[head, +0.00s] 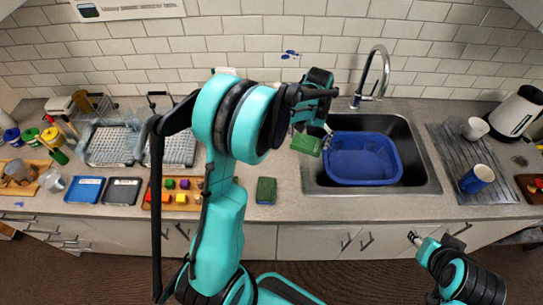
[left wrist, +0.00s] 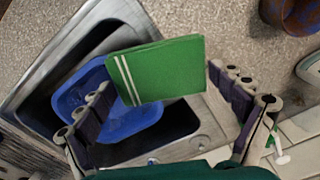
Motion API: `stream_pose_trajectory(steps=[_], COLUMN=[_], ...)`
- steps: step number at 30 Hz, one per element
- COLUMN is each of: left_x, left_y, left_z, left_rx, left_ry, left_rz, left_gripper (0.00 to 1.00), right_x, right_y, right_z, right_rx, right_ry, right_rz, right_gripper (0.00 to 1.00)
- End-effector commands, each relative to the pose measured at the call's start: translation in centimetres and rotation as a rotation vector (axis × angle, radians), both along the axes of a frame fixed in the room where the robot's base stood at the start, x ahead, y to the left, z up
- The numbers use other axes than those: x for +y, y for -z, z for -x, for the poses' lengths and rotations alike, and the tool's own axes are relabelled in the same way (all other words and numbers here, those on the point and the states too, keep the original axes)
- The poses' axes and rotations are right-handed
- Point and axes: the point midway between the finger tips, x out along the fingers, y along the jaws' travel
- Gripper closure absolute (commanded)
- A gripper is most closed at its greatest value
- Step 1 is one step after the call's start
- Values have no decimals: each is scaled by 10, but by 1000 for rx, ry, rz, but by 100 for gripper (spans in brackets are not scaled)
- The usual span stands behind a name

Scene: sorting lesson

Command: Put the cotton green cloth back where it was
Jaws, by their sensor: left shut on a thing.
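The green cloth (head: 307,144) is a folded block held up by my left gripper (head: 318,131), near the left edge of the sink. In the left wrist view the cloth (left wrist: 165,70) shows two white stripes near its left end and spans between the two fingers of the left gripper (left wrist: 162,88). A second, darker green folded piece (head: 266,190) lies on the counter left of the sink; its material is unclear. My right gripper (head: 415,238) is low at the right, in front of the counter, apart from everything; its jaws are too small to read.
A blue tub (head: 362,182) sits in the steel sink (head: 312,178) under a tap (head: 378,72). Left are a block tray (head: 194,206), two flat trays (head: 122,191) (head: 84,190) and dish racks. Right are a blue mug (head: 477,179) and a kettle (head: 517,112).

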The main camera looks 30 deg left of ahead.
Motion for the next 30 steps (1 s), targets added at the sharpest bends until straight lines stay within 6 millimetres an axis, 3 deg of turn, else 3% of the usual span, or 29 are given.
stream_pose_trajectory(steps=[9,15,20,30], left_x=[71,103,110,110], left_y=[44,63,69,107], left_z=[10,15,16,16], left_rx=[0,-1,0,-1], left_ry=[-6,-3,0,0], left_rz=[1,0,0,0], left_gripper=[29,29,29,29], right_x=[0,0,0,0], right_y=[9,12,13,20], right_z=[0,0,0,0], right_rx=[0,0,0,0], right_ry=[0,0,0,0], right_rz=[0,0,0,0], right_gripper=[60,60,60,60])
